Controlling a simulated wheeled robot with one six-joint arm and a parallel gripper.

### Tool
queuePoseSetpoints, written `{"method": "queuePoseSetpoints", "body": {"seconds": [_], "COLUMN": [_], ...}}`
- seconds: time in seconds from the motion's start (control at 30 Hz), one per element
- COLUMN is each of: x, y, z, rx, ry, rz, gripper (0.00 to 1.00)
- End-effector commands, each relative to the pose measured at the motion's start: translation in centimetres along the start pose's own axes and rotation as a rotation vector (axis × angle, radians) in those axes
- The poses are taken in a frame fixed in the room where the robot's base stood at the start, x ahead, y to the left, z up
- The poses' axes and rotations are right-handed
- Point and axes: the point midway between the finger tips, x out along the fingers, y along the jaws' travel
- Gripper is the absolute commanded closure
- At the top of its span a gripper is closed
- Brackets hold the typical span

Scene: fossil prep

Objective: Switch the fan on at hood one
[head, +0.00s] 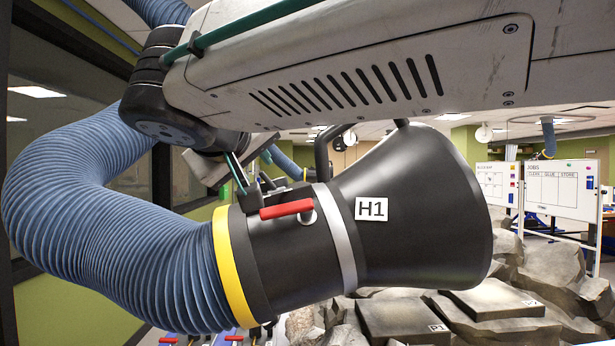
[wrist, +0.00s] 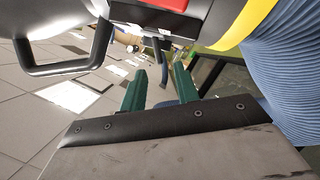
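Hood one is a black flared hood (head: 425,215) with a white H1 label (head: 371,209), filling the middle of the head view. A red lever (head: 287,209) lies level on its narrow neck, and its red edge also shows at the top of the wrist view (wrist: 165,4). My gripper (wrist: 159,70) has green fingers, which are apart with a gap between them. In the head view it is mostly hidden behind the neck's top edge, near a small black bracket. A dark upright piece (wrist: 161,55) shows between the fingertips; I cannot tell whether they touch it.
A blue ribbed hose (head: 95,225) joins the hood at a yellow ring (head: 234,266). A black loop handle (head: 323,150) stands on the hood. Grey rocks (head: 545,265) lie below right. Small labelled parts at the bottom edge are largely cut off. Whiteboards (head: 562,188) stand behind.

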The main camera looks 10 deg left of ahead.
Motion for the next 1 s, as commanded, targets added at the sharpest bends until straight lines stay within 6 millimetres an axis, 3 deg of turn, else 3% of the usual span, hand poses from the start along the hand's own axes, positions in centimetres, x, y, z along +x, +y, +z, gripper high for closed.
{"method": "queuePoseSetpoints", "body": {"seconds": [0.2,0.4,0.77,0.87,1.0], "x": [3.7,6.0,6.5,6.5,6.5], "y": [0.0,0.0,-0.1,-0.1,-0.1], "z": [0.1,0.0,0.0,0.0,0.0], "rx": [-0.001,-0.001,-0.001,-0.001,-0.001], "ry": [-0.004,-0.001,0.000,0.000,0.000], "rz": [0.002,0.000,-0.002,-0.002,-0.002], "gripper": [0.69,0.69,0.69,0.97,1.00]}}
